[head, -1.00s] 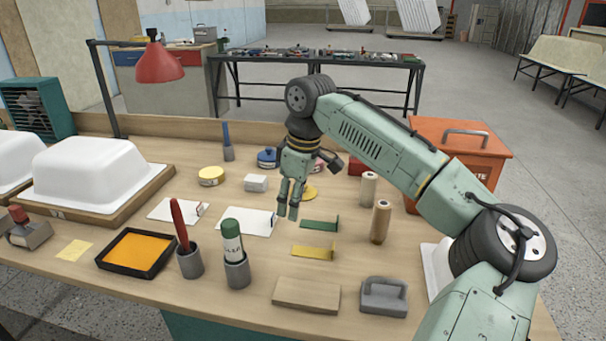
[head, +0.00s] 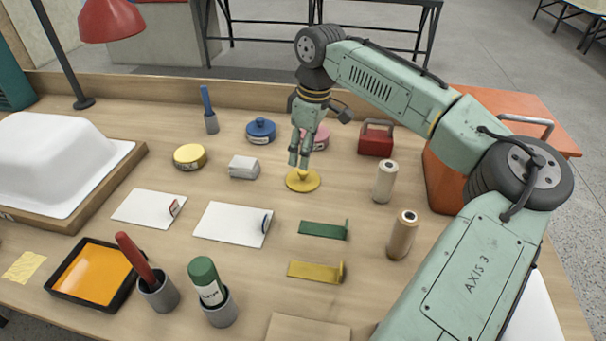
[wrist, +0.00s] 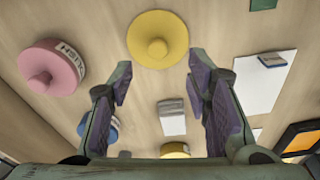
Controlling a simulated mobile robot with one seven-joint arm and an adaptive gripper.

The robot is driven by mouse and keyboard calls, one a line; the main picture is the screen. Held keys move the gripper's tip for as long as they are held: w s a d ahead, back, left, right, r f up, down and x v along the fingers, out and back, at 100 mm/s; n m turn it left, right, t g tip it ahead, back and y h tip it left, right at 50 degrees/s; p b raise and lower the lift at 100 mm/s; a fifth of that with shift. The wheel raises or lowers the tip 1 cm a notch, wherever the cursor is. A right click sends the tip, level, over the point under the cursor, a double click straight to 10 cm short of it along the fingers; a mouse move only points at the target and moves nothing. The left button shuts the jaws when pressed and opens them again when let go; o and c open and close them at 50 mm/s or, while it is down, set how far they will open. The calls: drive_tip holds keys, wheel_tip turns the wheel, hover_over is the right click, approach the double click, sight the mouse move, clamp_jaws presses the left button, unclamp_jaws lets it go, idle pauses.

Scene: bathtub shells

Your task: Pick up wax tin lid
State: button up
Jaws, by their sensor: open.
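The wax tin lid appears to be the loose yellow disc with a central knob (head: 303,182), lying flat on the table. It also shows near the top centre of the wrist view (wrist: 158,40). My gripper (head: 299,160) points down just above and behind the lid in the head view, apart from it. In the wrist view my gripper (wrist: 160,72) has its fingers spread and empty, with the lid beyond the fingertips. A round yellow tin with a label (head: 190,158) stands to the left.
Close behind the lid stands a pink tin (head: 318,137), with a blue tin (head: 261,131) beside it. A white block (head: 244,167) lies left. A pale roll (head: 385,181) and a red box (head: 376,139) stand right. Green (head: 324,230) and yellow (head: 315,270) strips lie in front.

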sight(303, 176)
drive_tip(key=f+p, duration=0.1)
drive_tip(key=f, duration=0.2)
drive_tip(key=f+p, duration=0.1)
drive_tip(key=f, duration=0.2)
drive_tip(key=shift+w+a+f, duration=0.1)
drive_tip(key=shift+w+f, duration=0.1)
drive_tip(key=shift+c, duration=0.2)
clamp_jaws()
